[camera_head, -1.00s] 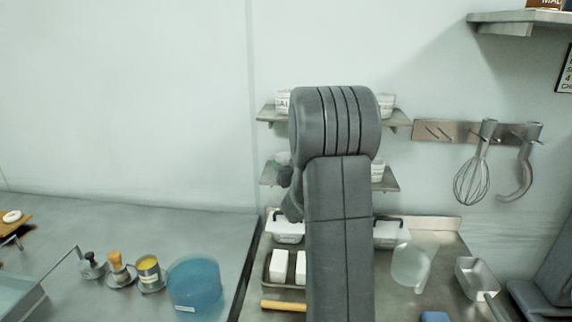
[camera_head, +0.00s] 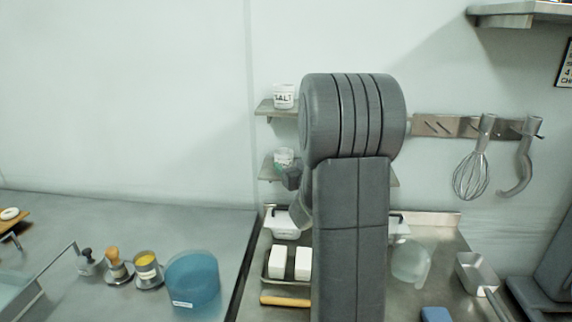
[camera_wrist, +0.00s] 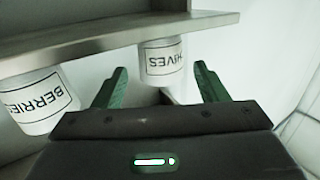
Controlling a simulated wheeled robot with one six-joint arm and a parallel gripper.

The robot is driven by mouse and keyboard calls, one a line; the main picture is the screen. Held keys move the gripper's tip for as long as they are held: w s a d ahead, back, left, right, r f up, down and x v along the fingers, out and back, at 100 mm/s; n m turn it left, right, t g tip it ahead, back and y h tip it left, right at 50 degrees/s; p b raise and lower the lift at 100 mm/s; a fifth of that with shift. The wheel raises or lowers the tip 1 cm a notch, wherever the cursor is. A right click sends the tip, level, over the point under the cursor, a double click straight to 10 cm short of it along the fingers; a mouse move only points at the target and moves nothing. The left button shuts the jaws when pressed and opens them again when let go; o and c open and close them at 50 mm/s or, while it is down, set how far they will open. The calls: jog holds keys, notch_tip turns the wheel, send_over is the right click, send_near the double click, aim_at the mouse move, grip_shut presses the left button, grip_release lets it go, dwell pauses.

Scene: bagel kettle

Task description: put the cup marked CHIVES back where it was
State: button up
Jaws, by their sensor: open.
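The white cup marked CHIVES (camera_wrist: 163,58) shows in the wrist view with its label upside down, against a shelf board (camera_wrist: 120,35). My gripper (camera_wrist: 160,72) is open, with one green finger on each side of the cup in the picture. I see no finger touching it, and depth is hard to judge. In the head view a white cup (camera_head: 284,155) stands at the left end of the lower shelf (camera_head: 268,173), its label unreadable, with a green fingertip close to it. My arm hides most of that shelf.
A cup marked BERRIES (camera_wrist: 40,100) is beside the CHIVES cup in the wrist view. A SALT cup (camera_head: 284,96) stands on the upper shelf (camera_head: 268,108). Lidded containers, a tray with white blocks (camera_head: 277,262) and a clear jug (camera_head: 410,262) stand below. A whisk (camera_head: 471,175) hangs right.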

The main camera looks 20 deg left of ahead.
jog(key=b+v, duration=0.1)
jog(key=v, duration=0.6)
dwell(0.4)
